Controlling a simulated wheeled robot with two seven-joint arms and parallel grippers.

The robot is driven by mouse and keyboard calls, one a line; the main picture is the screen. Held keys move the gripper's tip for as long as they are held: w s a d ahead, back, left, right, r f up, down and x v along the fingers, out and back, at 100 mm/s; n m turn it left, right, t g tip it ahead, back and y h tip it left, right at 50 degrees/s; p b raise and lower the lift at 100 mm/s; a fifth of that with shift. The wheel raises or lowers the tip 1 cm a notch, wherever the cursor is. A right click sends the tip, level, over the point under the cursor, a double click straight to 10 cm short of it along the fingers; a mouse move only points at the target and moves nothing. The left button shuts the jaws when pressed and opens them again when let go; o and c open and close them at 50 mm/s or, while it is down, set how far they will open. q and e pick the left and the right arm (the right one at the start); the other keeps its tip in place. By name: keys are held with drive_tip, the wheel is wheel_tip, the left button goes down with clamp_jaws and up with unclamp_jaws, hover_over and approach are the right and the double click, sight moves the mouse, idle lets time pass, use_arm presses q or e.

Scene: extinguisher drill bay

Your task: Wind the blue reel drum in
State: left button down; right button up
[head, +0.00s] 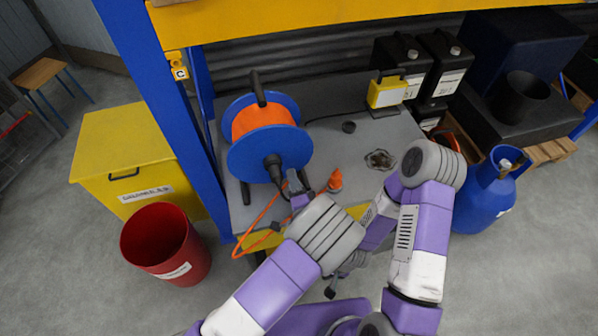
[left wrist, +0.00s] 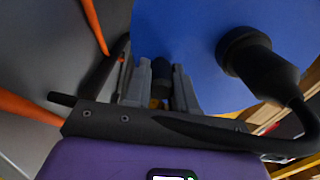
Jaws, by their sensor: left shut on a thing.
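The blue reel drum (head: 268,152) stands on the grey bench top, with orange cable (head: 262,118) wound between its flanges and a black frame handle above. A black plug (head: 272,163) sits on its near flange; it also shows in the left wrist view (left wrist: 255,62). My left gripper (head: 298,186) is at the lower right edge of that flange. In the left wrist view its fingers (left wrist: 160,86) are shut on a small dark knob (left wrist: 179,75) in front of the blue flange. The knob is mostly hidden. My right gripper (head: 338,277) is low near the bench's front, its jaws unclear.
Loose orange cable (head: 262,222) trails over the bench's front edge. A blue post (head: 185,150) rises at left, beside a red bin (head: 165,243). A blue cylinder (head: 485,195) stands right.

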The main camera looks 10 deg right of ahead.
use_arm(q)
drive_tip(key=a+m, duration=0.1)
drive_tip(key=f+m, duration=0.1)
drive_tip(key=a+m+p, duration=0.1)
drive_tip(key=shift+s+a+f+m, duration=0.2)
drive_tip(key=shift+s+a+m, duration=0.1)
drive_tip(key=shift+m, duration=0.1)
drive_tip(key=shift+s+a+f+m+p, duration=0.15)
drive_tip(key=shift+a+m+p, duration=0.1)
drive_tip(key=shift+a+m, duration=0.65)
drive_tip(key=shift+s+a+f+m+p, duration=0.15)
drive_tip(key=shift+a+m, duration=0.4)
drive_tip(key=shift+m, duration=0.55)
drive_tip(key=c, duration=1.1)
unclamp_jaws()
drive_tip(key=shift+o, duration=0.9)
drive_tip(key=shift+w+r, duration=0.1)
